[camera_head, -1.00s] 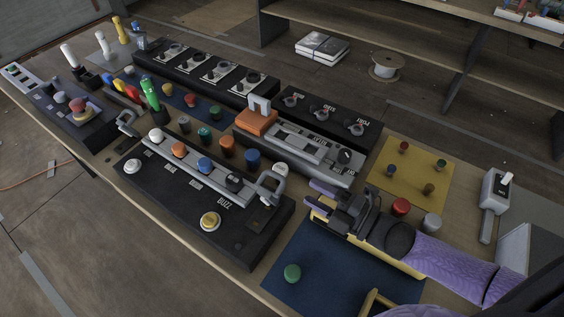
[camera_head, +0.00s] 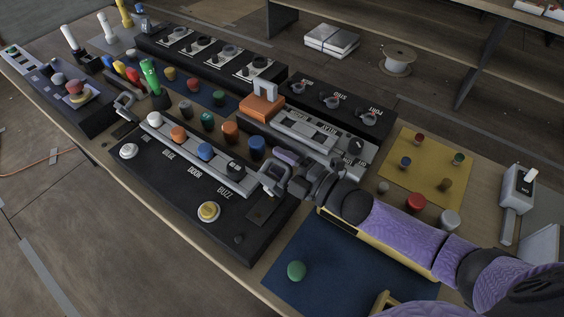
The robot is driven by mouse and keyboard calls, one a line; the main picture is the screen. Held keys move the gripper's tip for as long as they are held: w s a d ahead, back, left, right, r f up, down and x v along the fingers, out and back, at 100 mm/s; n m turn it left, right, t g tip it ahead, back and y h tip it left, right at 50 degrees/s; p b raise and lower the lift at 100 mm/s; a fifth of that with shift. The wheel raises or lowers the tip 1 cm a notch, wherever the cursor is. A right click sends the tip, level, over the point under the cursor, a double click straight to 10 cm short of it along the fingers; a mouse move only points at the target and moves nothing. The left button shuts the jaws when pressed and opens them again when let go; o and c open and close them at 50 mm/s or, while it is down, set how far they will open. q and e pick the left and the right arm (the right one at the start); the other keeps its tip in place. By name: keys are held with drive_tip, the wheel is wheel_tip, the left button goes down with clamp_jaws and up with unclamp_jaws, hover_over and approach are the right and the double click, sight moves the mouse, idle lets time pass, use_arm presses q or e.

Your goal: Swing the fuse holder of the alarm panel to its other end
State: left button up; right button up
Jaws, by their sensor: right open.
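The alarm panel (camera_head: 180,188) is the black box at front centre, lettered DOOR and BUZZ. A grey bar with white, orange, blue and black knobs runs along its back. A grey loop-shaped handle (camera_head: 268,184) stands at the bar's right end. A dark grey plate (camera_head: 262,209) lies on the panel near that end. I cannot tell for certain which part is the fuse holder. My right gripper (camera_head: 279,168) is open, with its fingertips close beside the loop handle; contact cannot be told. One purple finger shows; the other is partly hidden. My left gripper is not in view.
Behind the panel stand an orange block (camera_head: 262,109) on a grey unit and black panels with dials. A blue mat (camera_head: 340,262) with a green knob (camera_head: 297,271) lies to the right front. A yellow mat (camera_head: 425,170) with small knobs lies behind my right forearm.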

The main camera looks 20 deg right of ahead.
clamp_jaws()
drive_tip(key=shift+w+r, duration=0.1)
